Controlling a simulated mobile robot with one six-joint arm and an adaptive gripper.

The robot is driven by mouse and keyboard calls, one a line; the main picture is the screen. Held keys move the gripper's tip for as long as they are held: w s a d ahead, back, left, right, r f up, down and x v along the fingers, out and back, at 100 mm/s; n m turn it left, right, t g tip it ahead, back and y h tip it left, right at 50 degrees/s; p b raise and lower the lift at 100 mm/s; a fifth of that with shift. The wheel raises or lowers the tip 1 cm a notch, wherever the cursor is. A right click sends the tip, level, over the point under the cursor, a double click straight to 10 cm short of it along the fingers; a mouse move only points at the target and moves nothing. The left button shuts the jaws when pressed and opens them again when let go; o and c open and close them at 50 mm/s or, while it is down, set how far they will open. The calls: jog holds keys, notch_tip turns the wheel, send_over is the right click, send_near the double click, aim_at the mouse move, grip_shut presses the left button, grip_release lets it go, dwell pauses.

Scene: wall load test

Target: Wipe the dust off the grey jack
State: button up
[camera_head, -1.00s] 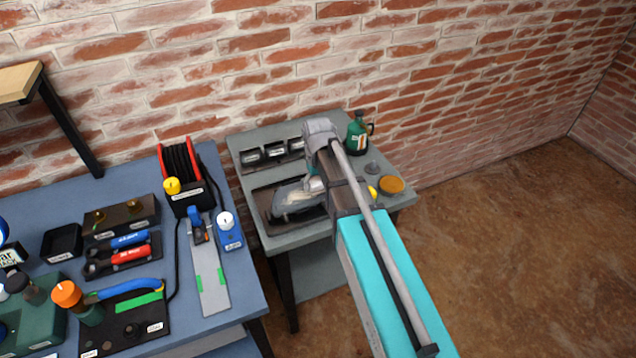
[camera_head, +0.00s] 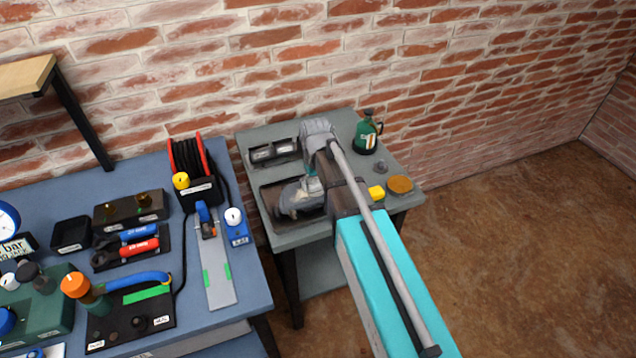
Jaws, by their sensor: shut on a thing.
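My gripper (camera_head: 303,196), grey, points down over a dark shallow tray (camera_head: 266,196) on the grey side table. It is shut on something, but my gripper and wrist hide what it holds. A grey rounded mass shows low in the tray, and I cannot separate the grey jack from my gripper there. I cannot tell whether they touch. Dust is too small to make out. A small grey knobbed piece (camera_head: 380,167) stands apart at the right of the table.
A black labelled rack (camera_head: 273,152) is behind the tray. The blue bench (camera_head: 252,288) at left is crowded with tools.

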aim_at(286, 198)
jog(key=shift+a, duration=0.1)
jog(key=shift+s+a+f, duration=0.1)
jog(key=shift+s+a, duration=0.15)
jog(key=shift+a, duration=0.45)
jog(key=shift+s+a+f, duration=0.1)
jog(key=shift+s+a, duration=0.15)
jog(key=shift+a, duration=0.4)
jog(key=shift+a, duration=0.1)
jog(key=shift+s+a+r, duration=0.1)
jog(key=shift+s+a, duration=0.15)
jog(key=shift+a, duration=0.45)
jog(key=shift+s+a+r, duration=0.1)
jog(key=shift+s+a, duration=0.1)
jog(key=shift+a, duration=0.5)
jog(key=shift+a+f, duration=0.1)
jog(key=shift+s+a+f, duration=0.1)
jog(key=shift+s+a, duration=0.15)
jog(key=shift+a, duration=0.45)
jog(key=shift+s+a, duration=0.25)
jog(key=shift+a, duration=0.4)
